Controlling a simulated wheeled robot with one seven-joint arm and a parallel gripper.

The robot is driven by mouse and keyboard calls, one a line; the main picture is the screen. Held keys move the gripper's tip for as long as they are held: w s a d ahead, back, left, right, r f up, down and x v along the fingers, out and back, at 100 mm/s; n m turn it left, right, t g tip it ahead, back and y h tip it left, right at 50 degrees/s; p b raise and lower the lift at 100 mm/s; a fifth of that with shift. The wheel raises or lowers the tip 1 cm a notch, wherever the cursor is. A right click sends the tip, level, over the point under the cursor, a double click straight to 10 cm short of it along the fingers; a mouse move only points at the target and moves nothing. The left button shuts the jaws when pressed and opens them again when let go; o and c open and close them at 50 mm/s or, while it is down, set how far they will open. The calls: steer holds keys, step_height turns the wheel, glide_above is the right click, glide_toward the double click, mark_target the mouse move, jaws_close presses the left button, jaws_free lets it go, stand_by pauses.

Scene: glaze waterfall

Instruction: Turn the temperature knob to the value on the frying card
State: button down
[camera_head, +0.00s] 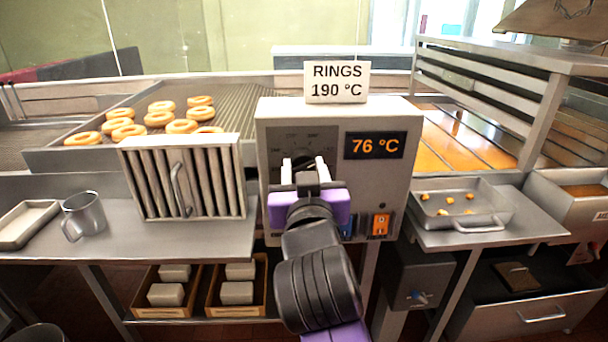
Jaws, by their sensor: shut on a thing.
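The frying card (337,82) stands on top of the control box and reads "RINGS 190 °C". The grey control box (390,190) has a dark display (375,145) reading "76 °C" in orange. The temperature knob is on the dial plate (290,143) at the box's left, mostly hidden behind my gripper. My gripper (305,172) is in front of the dial and shut on the knob. The knob's pointer and most dial marks are hidden or too small to read.
An orange switch (380,224) is low on the box. A metal pan (462,207) with crumbs is at the right. A metal mug (84,215) stands far left.

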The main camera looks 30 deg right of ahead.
steer(key=shift+f, duration=0.15)
stand_by(0.3)
steer(key=c, duration=0.8)
jaws_free()
steer(key=shift+c, duration=0.2)
steer(key=v, duration=0.7)
steer(key=shift+s+a+b, duration=0.2)
steer(key=shift+s+b, duration=0.15)
steer(key=shift+b, duration=0.05)
